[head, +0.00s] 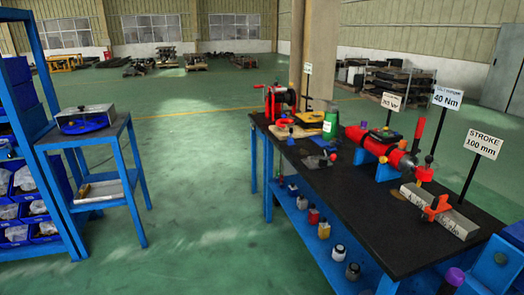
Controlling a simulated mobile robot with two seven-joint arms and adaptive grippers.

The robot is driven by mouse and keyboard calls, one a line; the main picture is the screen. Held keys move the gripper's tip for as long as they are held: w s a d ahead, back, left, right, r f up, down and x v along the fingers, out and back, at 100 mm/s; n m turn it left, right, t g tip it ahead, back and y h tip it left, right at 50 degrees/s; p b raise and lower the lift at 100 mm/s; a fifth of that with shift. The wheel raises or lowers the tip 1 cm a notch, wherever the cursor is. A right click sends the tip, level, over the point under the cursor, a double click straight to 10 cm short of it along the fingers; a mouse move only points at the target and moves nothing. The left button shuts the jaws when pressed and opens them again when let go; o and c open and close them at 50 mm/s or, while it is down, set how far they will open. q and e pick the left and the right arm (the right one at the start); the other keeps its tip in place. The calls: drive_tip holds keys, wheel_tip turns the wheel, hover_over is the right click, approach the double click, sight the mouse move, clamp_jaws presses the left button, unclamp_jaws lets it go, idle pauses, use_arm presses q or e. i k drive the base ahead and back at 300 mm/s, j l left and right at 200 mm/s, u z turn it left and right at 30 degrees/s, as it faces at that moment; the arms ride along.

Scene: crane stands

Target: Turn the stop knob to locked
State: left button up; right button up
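An orange-red star-shaped knob (436,208) sits on a long light-grey bar (452,220) at the right end of the black-topped workbench, by the "STROKE 100 mm" sign (484,145). It looks like the stop knob, but the view is too small to read any locked mark or its exact angle. A red cylindrical unit (385,148) on a blue stand lies just behind the bar, with an upright red lever (417,134) at its right end. Neither of my grippers shows in the head view.
The bench (330,200) also holds a red reel (280,102), a green bottle (329,124) and small tools. Signs stand along its far edge. Several small bottles are on its blue lower shelf. A blue side table (98,140) and bin rack stand left. Green floor between is clear.

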sight(424, 216)
drive_tip(key=z, duration=1.3)
drive_tip(key=i+j+z, duration=0.2)
drive_tip(key=j, duration=0.4)
drive_tip(key=j+z, duration=0.15)
drive_tip(key=j, duration=0.4)
